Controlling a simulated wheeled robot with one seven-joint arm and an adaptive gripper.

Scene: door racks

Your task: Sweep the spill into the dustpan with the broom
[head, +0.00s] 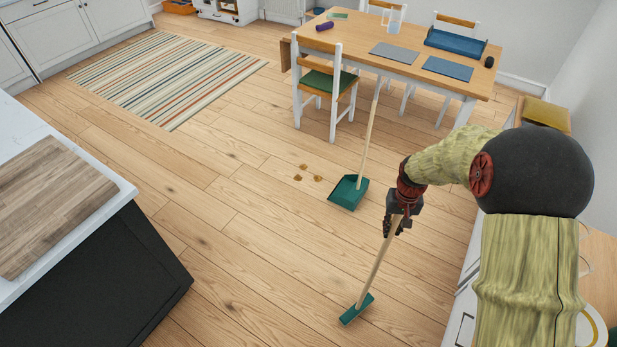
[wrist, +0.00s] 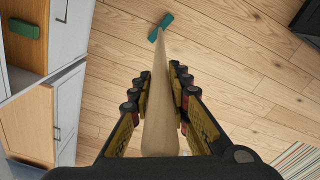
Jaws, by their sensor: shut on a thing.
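My gripper (head: 398,212) is shut on the wooden handle of the broom (head: 373,268). The broom slants down to its green head (head: 356,309), which is at or just above the floor. The wrist view shows the handle between my fingers (wrist: 160,105) and the green broom head (wrist: 160,27) beyond. The green dustpan (head: 348,193) is on the floor with its long wooden handle upright. The broom head is nearer the camera than both.
A dining table (head: 410,60) with a chair (head: 325,85) stands behind the dustpan. A striped rug (head: 170,75) lies at the back left. A dark island with a white top (head: 115,180) is at left, and a counter runs along the right. The floor between is clear.

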